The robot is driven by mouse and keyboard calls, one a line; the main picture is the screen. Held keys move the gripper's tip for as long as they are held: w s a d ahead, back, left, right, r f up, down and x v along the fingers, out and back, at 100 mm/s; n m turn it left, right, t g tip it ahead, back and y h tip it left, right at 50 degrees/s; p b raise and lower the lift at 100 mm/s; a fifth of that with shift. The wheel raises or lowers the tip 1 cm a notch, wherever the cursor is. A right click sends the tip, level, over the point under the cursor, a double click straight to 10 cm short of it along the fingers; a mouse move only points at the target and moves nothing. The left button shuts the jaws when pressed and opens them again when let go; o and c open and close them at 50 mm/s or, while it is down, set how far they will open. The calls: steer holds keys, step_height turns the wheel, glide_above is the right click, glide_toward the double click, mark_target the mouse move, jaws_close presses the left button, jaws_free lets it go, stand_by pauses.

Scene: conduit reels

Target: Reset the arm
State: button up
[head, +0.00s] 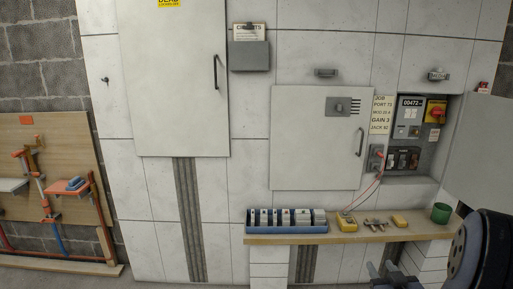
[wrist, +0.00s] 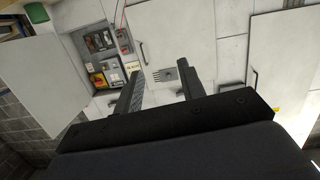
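My gripper (wrist: 161,90) shows in the wrist view with its two dark fingers spread apart and nothing between them. The fingers point toward the white wall panels and the closed cabinet door. In the head view, part of my arm shows at the lower right corner, and the gripper (head: 392,275) is partly visible at the bottom edge, below the wooden shelf (head: 365,236). It touches nothing that I can see.
An open cabinet (head: 411,140) holds a breaker panel.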

steer(key=s+a+r+g+h+p, duration=0.1)
steer(key=s+a+r+g+p, duration=0.3)
steer(key=s+r+p, duration=0.1)
steer(key=s+a+r+m+g+h+p, duration=0.1)
steer(key=s+a+r+g+p, duration=0.3)
steer(key=s+r+p, duration=0.2)
steer(key=shift+s+a+r+p, duration=0.2)
steer(key=shift+r+p, duration=0.85)
steer(key=shift+r, duration=0.05)
steer(key=shift+w, duration=0.1)
